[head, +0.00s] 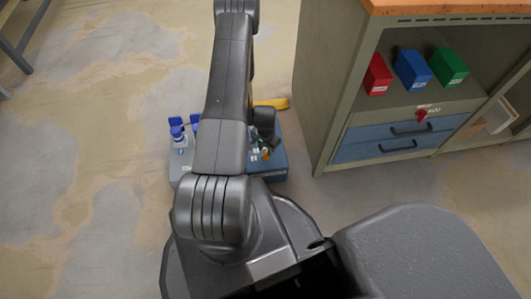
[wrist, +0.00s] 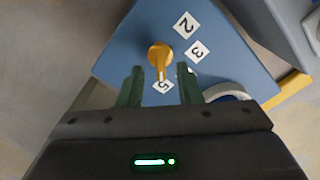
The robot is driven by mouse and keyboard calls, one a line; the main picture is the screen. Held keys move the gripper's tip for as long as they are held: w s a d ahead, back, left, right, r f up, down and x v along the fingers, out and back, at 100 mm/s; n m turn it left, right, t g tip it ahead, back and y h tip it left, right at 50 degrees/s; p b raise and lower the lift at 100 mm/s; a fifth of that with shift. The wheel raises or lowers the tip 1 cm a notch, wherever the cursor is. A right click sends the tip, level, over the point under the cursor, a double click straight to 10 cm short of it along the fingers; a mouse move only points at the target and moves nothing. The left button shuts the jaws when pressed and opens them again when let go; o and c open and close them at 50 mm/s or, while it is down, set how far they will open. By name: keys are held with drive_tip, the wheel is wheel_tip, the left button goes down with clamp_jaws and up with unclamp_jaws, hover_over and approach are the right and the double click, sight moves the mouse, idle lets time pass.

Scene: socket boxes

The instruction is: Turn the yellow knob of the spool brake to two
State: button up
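The yellow knob (wrist: 159,54) sits on a blue panel (wrist: 130,42) in the wrist view, its pointer directed down toward the label 5 (wrist: 163,86). The label 2 (wrist: 186,24) is above and to the right of the knob, and the label 3 (wrist: 197,51) is to its right. My gripper (wrist: 160,72) is open, with one dark green finger on each side below the knob and the pointer lying between their tips. I cannot tell whether either finger touches it.
A white ring-shaped part (wrist: 228,90) is near the right finger, with a yellow bar (wrist: 290,90) farther right. A cabinet (head: 325,90) holding red, blue and green bins is at right.

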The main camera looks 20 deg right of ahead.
sight(266, 154)
drive_tip(key=shift+f, duration=1.25)
clamp_jaws()
